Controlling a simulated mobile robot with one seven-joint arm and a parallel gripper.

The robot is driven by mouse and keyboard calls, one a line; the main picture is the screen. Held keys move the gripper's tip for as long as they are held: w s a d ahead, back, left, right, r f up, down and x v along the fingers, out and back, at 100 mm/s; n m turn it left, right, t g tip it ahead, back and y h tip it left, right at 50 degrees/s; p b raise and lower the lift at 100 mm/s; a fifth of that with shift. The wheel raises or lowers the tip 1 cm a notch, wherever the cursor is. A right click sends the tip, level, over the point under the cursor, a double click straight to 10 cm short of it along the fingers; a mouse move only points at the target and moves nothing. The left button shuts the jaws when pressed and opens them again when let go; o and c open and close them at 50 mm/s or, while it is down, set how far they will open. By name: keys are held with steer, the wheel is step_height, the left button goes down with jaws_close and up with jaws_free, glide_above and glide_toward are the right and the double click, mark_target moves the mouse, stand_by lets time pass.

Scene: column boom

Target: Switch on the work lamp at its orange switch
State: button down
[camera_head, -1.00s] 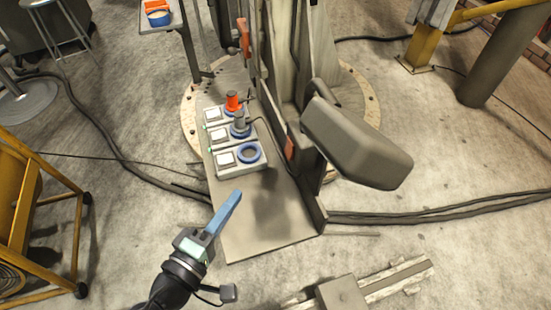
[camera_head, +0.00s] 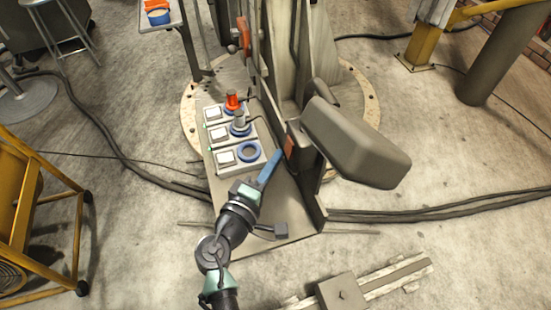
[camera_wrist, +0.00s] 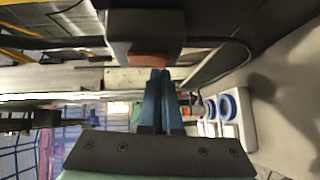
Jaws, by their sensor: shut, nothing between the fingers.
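The work lamp (camera_head: 355,142) is a bulky grey head beside the upright column. Its orange switch (camera_head: 289,147) is a small block on the lamp's left end. In the wrist view the switch (camera_wrist: 151,60) is a reddish-orange patch on the edge of a dark housing (camera_wrist: 145,28). My gripper (camera_head: 279,154) has blue fingers that are shut and empty, reaching up and right to just left of the switch. In the wrist view its fingertips (camera_wrist: 160,74) lie close below the switch. I cannot tell whether they touch it. No glow shows on the lamp.
A plate (camera_head: 265,215) below carries a row of charger-like boxes with blue rings (camera_head: 248,151), left of my gripper. An orange-handled lever (camera_head: 243,36) stands farther back. A yellow frame (camera_head: 45,200) is at left. Cables cross the floor.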

steer(key=shift+d+f, duration=0.1)
steer(key=shift+d, duration=0.05)
steer(key=shift+w+d+n+b, duration=0.1)
steer(key=shift+d+n+b, duration=0.2)
steer(key=shift+b, duration=0.7)
steer(key=shift+a+f, duration=0.1)
